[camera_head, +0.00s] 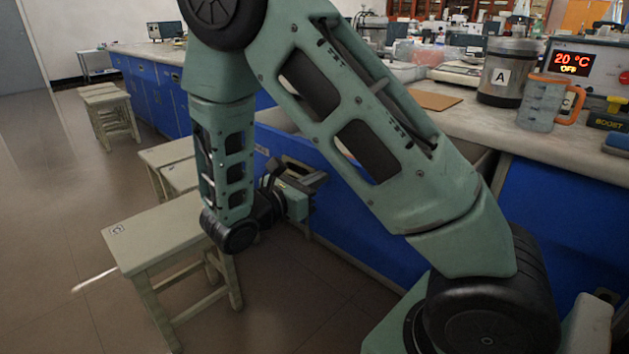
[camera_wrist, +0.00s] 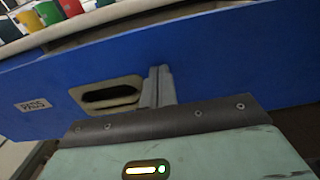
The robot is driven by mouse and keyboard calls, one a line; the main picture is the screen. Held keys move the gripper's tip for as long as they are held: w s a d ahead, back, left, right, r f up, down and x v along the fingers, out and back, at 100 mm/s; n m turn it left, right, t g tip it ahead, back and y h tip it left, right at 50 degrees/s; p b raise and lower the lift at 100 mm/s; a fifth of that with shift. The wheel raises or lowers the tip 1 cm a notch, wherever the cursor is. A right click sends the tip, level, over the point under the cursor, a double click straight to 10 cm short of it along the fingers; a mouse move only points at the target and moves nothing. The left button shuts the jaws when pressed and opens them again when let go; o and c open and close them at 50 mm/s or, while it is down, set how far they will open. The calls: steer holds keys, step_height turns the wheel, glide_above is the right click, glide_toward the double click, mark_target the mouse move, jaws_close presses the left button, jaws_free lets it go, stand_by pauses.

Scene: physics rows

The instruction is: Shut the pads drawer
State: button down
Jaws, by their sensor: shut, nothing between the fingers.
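The pads drawer has a blue front (camera_wrist: 215,55) with a "PADS" label (camera_wrist: 34,105) and a beige-rimmed handle slot (camera_wrist: 108,93) in the wrist view. In the head view its blue front (camera_head: 345,215) stands out from the bench, so the drawer is open; my arm hides much of it. My gripper (camera_wrist: 160,72) is shut and empty, its fingertips at the drawer front just right of the slot. I cannot tell whether they touch it. The gripper also shows in the head view (camera_head: 312,178), beside the drawer's outer face.
The worktop (camera_head: 470,115) above holds a steel pot marked A (camera_head: 508,75), a jug with an orange handle (camera_head: 545,103) and a brown board (camera_head: 434,100). Stools (camera_head: 165,235) stand on the floor at left, one close to my arm. The floor farther left is open.

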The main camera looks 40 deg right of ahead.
steer(key=d+p, duration=0.2)
steer(key=d, duration=0.7)
steer(key=d+p, duration=0.2)
steer(key=d, duration=0.8)
steer(key=w+d+p, duration=0.1)
steer(key=d, duration=0.9)
steer(key=shift+p, duration=0.4)
steer(key=shift+d+r, duration=0.1)
steer(key=shift+d, duration=0.3)
